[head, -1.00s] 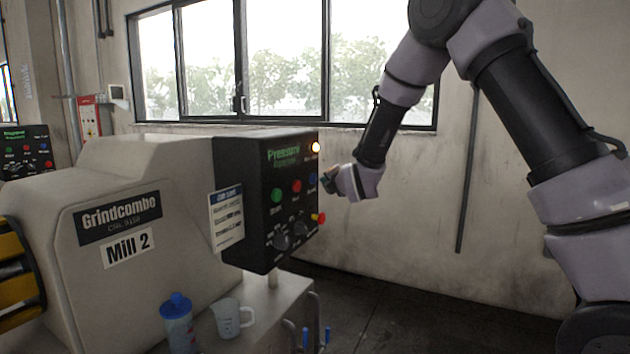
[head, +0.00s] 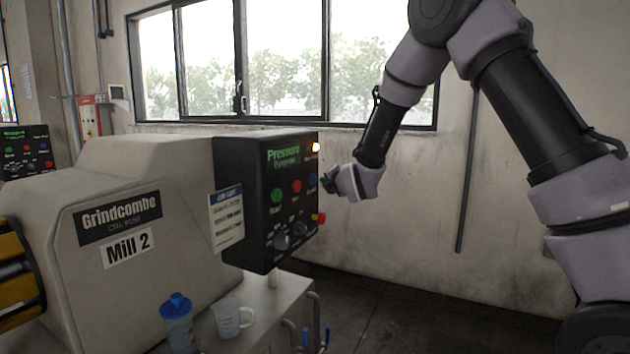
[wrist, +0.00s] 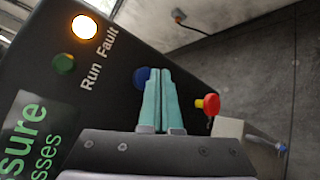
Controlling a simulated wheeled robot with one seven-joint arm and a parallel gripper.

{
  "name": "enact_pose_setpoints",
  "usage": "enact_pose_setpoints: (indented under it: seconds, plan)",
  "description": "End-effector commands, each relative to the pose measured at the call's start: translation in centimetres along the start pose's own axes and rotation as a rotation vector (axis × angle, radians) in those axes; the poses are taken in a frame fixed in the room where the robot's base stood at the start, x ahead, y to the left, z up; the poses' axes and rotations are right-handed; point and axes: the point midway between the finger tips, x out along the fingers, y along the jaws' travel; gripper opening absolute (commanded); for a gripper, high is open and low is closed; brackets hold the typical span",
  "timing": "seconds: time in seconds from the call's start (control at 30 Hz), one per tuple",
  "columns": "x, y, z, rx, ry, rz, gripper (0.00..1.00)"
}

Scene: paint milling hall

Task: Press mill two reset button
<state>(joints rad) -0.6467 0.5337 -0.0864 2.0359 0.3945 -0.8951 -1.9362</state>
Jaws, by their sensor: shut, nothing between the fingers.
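The Mill 2 control box (head: 240,178) is a dark panel on the mill with a green button (head: 275,195), a red button (head: 297,186) and a blue button (head: 312,180) in a row. The labels under them are too small to read. In the wrist view the blue button (wrist: 140,77) shows just left of my fingertips and is partly covered by them. My gripper (head: 328,182) is shut and empty, its teal fingers (wrist: 158,75) pointing at the panel close to the blue button. I cannot tell whether they touch it.
An amber lamp (wrist: 84,26) is lit by the words Run Fault, beside a dark green lamp (wrist: 64,64). A blue-lidded bottle (head: 177,322) and a mug (head: 231,318) stand below the box.

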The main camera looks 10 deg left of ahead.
Motion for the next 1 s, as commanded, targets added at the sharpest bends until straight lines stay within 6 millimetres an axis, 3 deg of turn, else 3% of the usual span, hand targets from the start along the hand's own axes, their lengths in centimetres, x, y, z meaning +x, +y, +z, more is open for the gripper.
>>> enact_pose_setpoints:
  seconds: [1.0]
  plan:
    - [0.82, 0.61, -0.59, 0.000, 0.000, 0.000, 0.00]
